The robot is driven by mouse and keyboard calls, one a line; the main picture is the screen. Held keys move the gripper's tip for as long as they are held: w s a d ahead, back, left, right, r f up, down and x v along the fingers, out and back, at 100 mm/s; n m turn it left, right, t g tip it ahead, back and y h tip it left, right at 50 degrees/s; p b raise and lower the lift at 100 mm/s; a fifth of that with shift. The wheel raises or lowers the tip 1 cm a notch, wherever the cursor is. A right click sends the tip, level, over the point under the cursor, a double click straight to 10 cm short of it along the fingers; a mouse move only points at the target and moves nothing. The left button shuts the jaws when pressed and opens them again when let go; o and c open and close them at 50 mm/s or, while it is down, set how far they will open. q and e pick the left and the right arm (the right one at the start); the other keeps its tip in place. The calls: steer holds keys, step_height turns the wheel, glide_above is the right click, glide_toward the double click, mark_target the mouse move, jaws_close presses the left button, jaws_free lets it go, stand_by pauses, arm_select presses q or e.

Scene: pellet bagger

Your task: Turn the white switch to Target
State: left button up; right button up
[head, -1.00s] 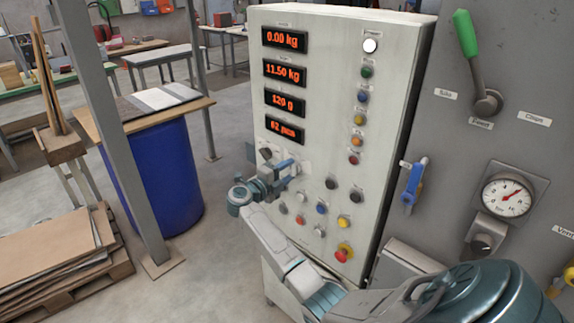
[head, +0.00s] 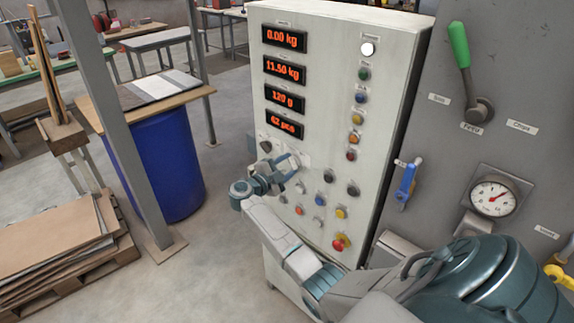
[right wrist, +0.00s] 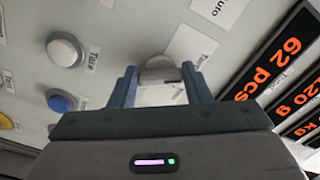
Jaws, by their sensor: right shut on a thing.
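The white switch (right wrist: 160,72) is a pale knob on the front of the control cabinet (head: 335,60). In the right wrist view it sits between my two blue-grey fingers, its lower part partly hidden by them. My right gripper (right wrist: 160,85) is shut on the switch. In the head view the right gripper (head: 292,168) is at the cabinet's lower left, below the red displays, and mostly hides the switch. White labels surround the switch, one reading Auto (right wrist: 218,10). The pointing direction of the knob is hard to tell. My left gripper is not in view.
Red number displays (head: 285,72) are above the gripper. Several coloured buttons are to its right and below, with a red emergency button (head: 341,242) at the bottom. A green-handled lever (head: 460,45) and a gauge (head: 493,197) are on the grey panel at right. A blue drum (head: 165,160) stands left.

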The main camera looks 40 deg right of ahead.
steer(key=o, duration=1)
steer(key=a+b, duration=0.1)
steer(key=a, duration=0.2)
steer(key=a+b, duration=0.2)
steer(key=a, duration=0.2)
steer(key=s+a+b, duration=0.1)
steer(key=a, duration=0.2)
steer(key=shift+a+b, duration=0.4)
